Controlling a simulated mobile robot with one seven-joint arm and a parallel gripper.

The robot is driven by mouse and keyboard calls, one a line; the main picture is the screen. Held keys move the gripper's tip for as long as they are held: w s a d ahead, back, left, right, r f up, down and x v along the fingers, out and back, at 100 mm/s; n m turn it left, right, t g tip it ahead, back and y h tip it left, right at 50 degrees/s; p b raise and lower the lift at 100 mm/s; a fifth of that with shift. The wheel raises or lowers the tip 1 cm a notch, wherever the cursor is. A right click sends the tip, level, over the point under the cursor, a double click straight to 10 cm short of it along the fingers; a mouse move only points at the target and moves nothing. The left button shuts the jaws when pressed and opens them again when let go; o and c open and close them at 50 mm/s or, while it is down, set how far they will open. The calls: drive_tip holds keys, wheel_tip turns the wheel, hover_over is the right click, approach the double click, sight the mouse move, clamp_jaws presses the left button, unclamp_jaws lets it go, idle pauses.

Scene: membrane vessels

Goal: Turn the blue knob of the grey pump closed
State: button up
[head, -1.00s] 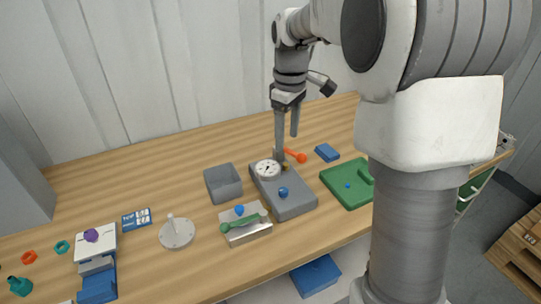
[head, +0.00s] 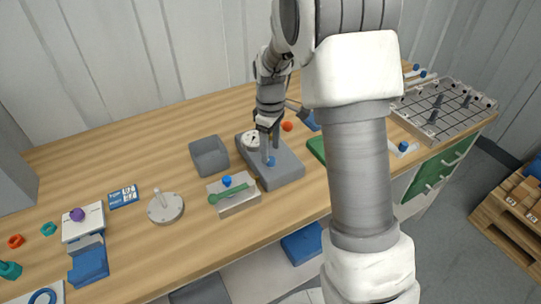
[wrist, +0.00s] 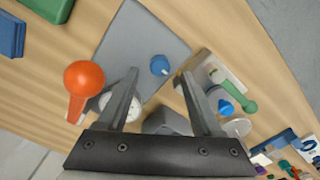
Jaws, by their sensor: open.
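The grey pump (head: 286,172) is a flat block on the wooden table, with a white round gauge (head: 252,140) at its far left. Its blue knob (head: 271,161) sits on the top face and also shows in the wrist view (wrist: 160,66). My gripper (head: 270,150) is open and empty, pointing down over the pump. In the wrist view, the knob appears between and just beyond the two fingertips (wrist: 158,75). The fingers look apart from the knob; the exact height gap is unclear. In the head view a finger stands close to the knob and partly covers the pump.
A metal block (head: 240,203) with a green lever and another blue knob stands left of the pump. A grey bin (head: 210,157) is behind it. An orange-headed object (head: 287,126) lies behind the pump, and a green plate (head: 316,149) to its right.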

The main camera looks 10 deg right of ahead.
sight(270, 159)
drive_tip(key=shift+f, duration=1.55)
drive_tip(key=shift+c, duration=0.2)
clamp_jaws()
